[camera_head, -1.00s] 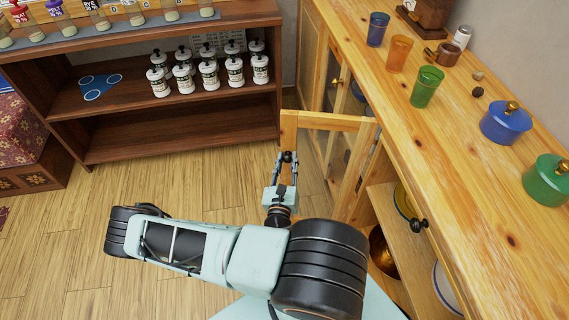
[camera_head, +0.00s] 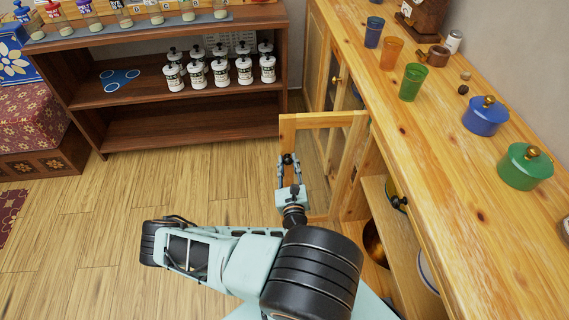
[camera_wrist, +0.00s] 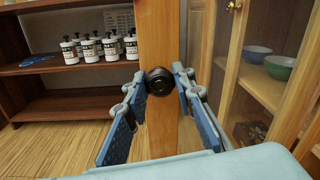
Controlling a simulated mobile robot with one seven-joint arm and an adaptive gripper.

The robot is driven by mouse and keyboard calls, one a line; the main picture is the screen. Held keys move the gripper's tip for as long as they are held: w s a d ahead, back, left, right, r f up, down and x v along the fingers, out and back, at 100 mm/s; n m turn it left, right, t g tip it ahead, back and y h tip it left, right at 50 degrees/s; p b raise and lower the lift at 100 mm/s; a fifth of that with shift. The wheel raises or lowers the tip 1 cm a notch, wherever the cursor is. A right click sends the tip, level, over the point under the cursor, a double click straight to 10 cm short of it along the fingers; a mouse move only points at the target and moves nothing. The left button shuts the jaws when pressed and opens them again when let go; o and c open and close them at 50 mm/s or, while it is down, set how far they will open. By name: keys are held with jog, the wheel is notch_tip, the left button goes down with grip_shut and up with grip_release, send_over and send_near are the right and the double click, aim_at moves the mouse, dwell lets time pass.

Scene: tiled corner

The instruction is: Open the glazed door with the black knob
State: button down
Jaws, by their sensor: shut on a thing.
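The glazed door (camera_head: 322,118) has a light wood frame and stands swung out from the front of the wooden cabinet. The wrist view shows its edge stile (camera_wrist: 159,35) upright in the middle. The black knob (camera_wrist: 159,81) is on that stile, between the fingers. My gripper (camera_head: 288,160) is at the door's free edge. In the wrist view my gripper (camera_wrist: 160,95) is shut on the knob, one blue-padded finger on each side.
Cups and lidded pots (camera_head: 525,166) stand on the countertop (camera_head: 440,130). A dark shelf (camera_head: 190,132) with jars stands behind. The floor left of the door is clear.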

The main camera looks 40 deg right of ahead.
aim_at(287, 134)
jog(key=shift+s+a, duration=0.15)
jog(key=shift+s, duration=0.1)
dwell(0.4)
jog(key=c, duration=1.6)
grip_release()
notch_tip(287, 134, up, 10)
jog(key=shift+r, duration=0.1)
